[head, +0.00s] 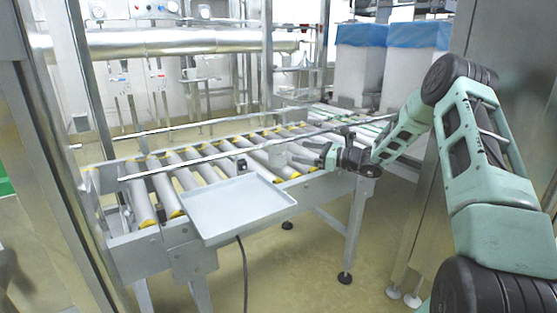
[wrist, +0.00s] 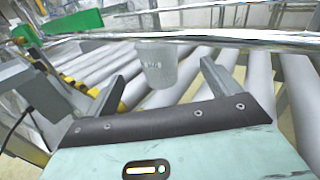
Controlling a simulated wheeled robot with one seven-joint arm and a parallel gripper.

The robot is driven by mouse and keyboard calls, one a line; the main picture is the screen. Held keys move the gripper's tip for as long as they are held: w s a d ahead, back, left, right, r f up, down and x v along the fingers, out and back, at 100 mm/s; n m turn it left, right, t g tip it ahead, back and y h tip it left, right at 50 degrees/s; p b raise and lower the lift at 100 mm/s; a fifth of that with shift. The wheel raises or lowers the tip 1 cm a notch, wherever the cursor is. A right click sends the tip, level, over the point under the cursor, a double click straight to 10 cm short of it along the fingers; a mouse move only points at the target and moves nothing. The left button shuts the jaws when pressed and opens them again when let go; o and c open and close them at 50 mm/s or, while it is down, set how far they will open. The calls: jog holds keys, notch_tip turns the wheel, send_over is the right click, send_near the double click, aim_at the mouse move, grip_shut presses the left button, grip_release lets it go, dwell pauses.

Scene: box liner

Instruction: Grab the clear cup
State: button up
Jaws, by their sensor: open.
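The clear cup (wrist: 157,66) is translucent with faint markings on its side. In the wrist view it appears upright between the fingers, closer to the left finger. In the head view the cup (head: 277,155) stands at the conveyor's roller area, just left of my fingertips. My gripper (head: 308,153) reaches in from the right, low over the rollers. In the wrist view my gripper (wrist: 172,63) is open, with nothing held. Whether a finger touches the cup cannot be told.
Rollers (head: 185,173) fill the conveyor. An empty grey tray (head: 238,207) is fixed at its front. Tall white bins with blue liners (head: 361,36) stand behind.

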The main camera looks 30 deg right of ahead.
aim_at(276, 148)
jog(key=b+x, duration=0.2)
jog(key=x, duration=0.8)
jog(key=shift+a+b, duration=0.2)
jog(key=shift+b, duration=0.1)
jog(key=c, duration=1)
